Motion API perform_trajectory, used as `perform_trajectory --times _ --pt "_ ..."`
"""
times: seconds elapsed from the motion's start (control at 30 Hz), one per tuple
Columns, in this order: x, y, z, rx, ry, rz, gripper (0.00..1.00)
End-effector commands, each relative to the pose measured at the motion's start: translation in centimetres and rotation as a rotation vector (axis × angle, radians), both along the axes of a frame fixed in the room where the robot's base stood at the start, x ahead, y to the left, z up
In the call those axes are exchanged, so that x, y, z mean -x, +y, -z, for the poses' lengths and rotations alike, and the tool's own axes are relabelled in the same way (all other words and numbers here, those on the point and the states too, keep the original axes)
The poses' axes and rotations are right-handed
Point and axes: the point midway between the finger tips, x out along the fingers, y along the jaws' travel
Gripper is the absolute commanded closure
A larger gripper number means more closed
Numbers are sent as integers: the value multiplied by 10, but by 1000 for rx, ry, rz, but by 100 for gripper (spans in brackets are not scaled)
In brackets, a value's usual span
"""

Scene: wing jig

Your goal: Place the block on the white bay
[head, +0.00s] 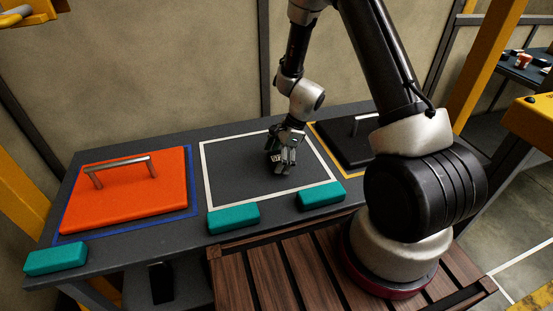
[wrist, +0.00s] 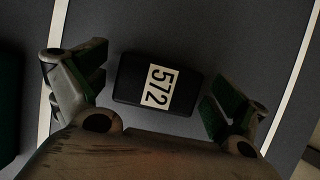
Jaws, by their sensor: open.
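The block (wrist: 130,80) is black with a white label reading 572. It lies on the dark surface inside the white bay (head: 205,178), whose white outline also shows in the wrist view (wrist: 53,85). My gripper (wrist: 158,92) is open, with one finger on each side of the block and a visible gap at both ends. In the head view my gripper (head: 284,160) is low over the middle of the white bay and hides most of the block.
An orange lidded panel with a handle (head: 125,190) sits in the blue-outlined bay at left. A black handled panel (head: 345,148) sits in the yellow-outlined bay at right. Teal blocks (head: 233,218) (head: 321,196) (head: 56,258) line the front edge.

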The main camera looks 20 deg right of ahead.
Motion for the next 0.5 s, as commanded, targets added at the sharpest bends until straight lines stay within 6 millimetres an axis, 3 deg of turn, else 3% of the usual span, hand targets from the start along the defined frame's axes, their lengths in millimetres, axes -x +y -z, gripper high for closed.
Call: perform_trajectory --times 0.17,0.5 --pt "0 -3 -10 -1 -2 0 3" --pt "-1 -33 -76 -1 -4 1 3"
